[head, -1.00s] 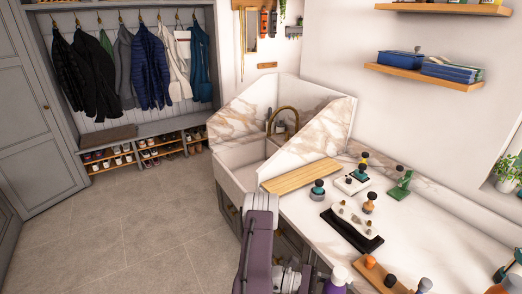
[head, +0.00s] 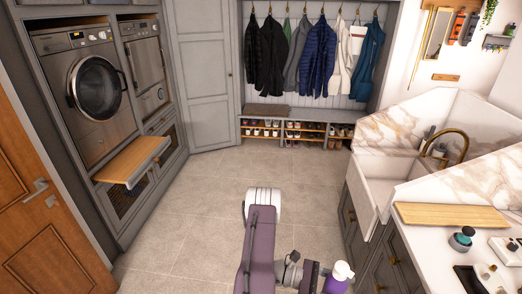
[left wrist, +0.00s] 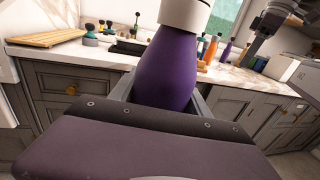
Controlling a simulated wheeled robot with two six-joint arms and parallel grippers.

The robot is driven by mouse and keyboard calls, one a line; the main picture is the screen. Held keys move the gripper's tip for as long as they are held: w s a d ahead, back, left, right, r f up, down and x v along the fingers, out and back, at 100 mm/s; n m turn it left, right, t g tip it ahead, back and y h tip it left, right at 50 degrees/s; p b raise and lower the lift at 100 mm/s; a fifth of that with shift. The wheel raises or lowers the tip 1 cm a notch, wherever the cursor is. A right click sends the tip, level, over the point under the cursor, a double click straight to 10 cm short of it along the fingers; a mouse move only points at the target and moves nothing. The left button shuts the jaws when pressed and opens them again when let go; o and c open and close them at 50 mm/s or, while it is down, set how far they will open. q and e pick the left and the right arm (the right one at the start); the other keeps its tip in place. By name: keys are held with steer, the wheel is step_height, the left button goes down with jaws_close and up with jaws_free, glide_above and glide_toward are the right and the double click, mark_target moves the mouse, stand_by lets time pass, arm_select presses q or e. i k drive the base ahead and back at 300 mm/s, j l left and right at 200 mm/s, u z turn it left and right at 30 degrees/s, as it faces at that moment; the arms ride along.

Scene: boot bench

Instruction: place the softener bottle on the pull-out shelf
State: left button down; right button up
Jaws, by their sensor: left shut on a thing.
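The softener bottle (head: 335,283) is purple with a white cap and shows at the bottom edge of the head view. In the left wrist view the bottle (left wrist: 165,75) stands between the grey fingers, its top cut off by the frame. My left gripper (head: 318,279) is shut on it. The pull-out shelf (head: 134,158) is a light wooden board sticking out below the washing machine at the left, with nothing on it. It is well away from the gripper. A dark part at the top right of the left wrist view seems to be my right gripper (left wrist: 270,20); its jaws are unclear.
The washing machine (head: 95,85) stands above the shelf, with a wooden door (head: 50,225) at the near left. The tiled floor (head: 200,215) is clear between. At right are the sink (head: 375,180) and a counter with a wooden board (head: 450,215) and several small items.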

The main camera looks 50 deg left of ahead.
mark_target(127, 157)
steer(key=i+j+u, duration=0.15)
steer(key=j+u, duration=0.3)
steer(key=i+j+u, duration=0.2)
steer(key=j+u, duration=0.3)
steer(key=i+j+u, duration=0.25)
steer(key=u, duration=0.2)
steer(key=i+j+u, duration=0.3)
steer(key=u, duration=0.15)
steer(key=i+j+u, duration=0.25)
steer(key=i, duration=0.5)
steer(key=i+j+u, duration=0.1)
steer(key=i+u, duration=0.15)
steer(key=i, duration=0.5)
steer(key=i+u, duration=0.3)
steer(key=i, duration=0.4)
steer(key=i+l+u, duration=0.25)
steer(key=i, duration=0.5)
